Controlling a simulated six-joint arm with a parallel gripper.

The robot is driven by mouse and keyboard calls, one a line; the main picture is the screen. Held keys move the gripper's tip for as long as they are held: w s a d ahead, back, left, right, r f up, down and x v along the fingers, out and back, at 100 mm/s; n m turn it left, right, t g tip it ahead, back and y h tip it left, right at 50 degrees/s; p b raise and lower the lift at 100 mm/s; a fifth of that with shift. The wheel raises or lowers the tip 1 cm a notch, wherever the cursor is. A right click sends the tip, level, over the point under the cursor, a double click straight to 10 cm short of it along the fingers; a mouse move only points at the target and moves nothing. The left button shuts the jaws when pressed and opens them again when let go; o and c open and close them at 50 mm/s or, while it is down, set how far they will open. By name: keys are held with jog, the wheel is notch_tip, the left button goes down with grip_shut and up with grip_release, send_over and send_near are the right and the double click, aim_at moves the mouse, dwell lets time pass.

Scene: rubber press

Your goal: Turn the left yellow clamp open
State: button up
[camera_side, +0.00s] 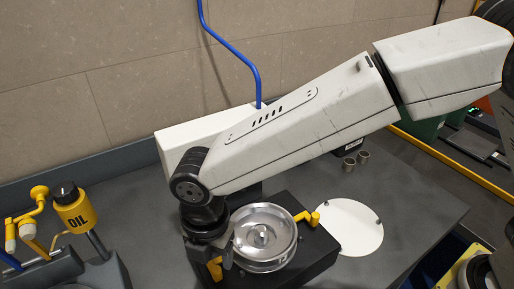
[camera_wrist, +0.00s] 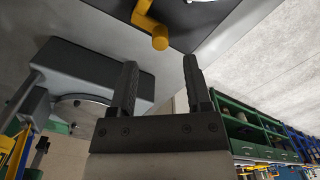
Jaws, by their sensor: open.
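The left yellow clamp (camera_side: 215,268) shows in the side view at the left front of the black press base (camera_side: 310,258), partly hidden by my gripper. My gripper (camera_side: 227,252) points down beside it, left of the round silver mould (camera_side: 264,232). In the wrist view my gripper (camera_wrist: 158,72) is open and empty, its two dark fingers apart. A yellow clamp handle (camera_wrist: 152,30) with a round knob lies just beyond the fingertips, roughly in line with the gap. It seems to be the left one. I cannot tell whether a finger touches it.
The right yellow clamp (camera_side: 308,217) sits on the far right side of the base. A white disc (camera_side: 348,228) lies to its right. A yellow oil can (camera_side: 75,212) stands at the left. Two small metal cups (camera_side: 356,160) stand behind. The bench's right end is clear.

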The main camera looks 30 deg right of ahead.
aim_at(216, 269)
jog(key=shift+f, duration=2.15)
grip_shut()
